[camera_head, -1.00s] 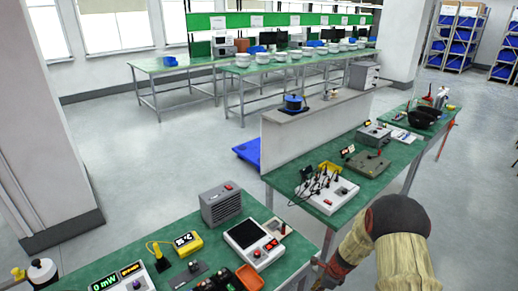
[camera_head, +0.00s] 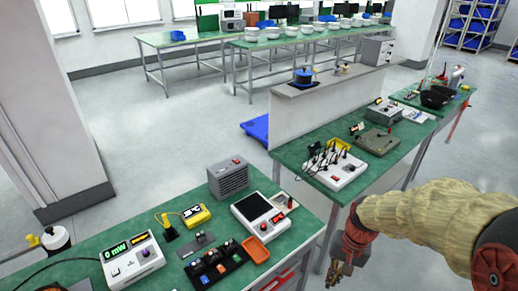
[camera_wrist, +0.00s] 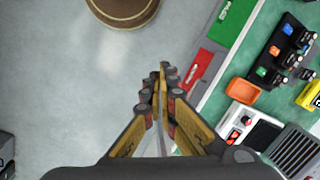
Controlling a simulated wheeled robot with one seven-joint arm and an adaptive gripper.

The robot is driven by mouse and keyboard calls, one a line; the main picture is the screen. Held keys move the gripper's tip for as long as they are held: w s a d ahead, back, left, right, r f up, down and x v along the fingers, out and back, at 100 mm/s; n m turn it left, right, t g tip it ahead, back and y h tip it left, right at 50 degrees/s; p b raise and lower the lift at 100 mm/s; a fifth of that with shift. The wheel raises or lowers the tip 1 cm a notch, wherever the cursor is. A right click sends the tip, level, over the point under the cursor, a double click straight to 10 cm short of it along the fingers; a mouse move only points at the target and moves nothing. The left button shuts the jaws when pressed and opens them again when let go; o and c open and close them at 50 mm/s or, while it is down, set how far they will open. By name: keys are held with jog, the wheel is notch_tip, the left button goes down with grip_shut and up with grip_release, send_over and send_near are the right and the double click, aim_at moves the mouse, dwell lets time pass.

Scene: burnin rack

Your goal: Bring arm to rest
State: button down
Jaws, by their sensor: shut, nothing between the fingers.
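My gripper (camera_head: 338,272) hangs at the lower right of the head view, beside the front table's right edge, pointing down. My arm reaches it from the right edge of the picture. In the wrist view my gripper (camera_wrist: 159,78) is shut and empty, with the fingertips together above bare grey floor. The green table (camera_wrist: 215,95) runs along the right of that view, apart from the fingers.
The front green table (camera_head: 110,228) holds an orange tray (camera_head: 256,249), a grey finned box (camera_head: 228,178) and a power meter (camera_head: 132,260). A second green table (camera_head: 320,148) stands beyond. Open floor (camera_head: 180,130) lies to the left of it.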

jog(key=s+a+r+n+t+b, duration=0.1)
jog(key=s+r+n+t, duration=0.1)
jog(key=s+r, duration=0.3)
jog(key=s+a+r+n+t+h+b, duration=0.1)
jog(key=s+r+t, duration=0.3)
jog(key=r, duration=0.8)
jog(key=shift+s+r+n+b, duration=0.2)
jog(key=shift+s+n+b, duration=0.1)
jog(key=shift+s+n, duration=0.6)
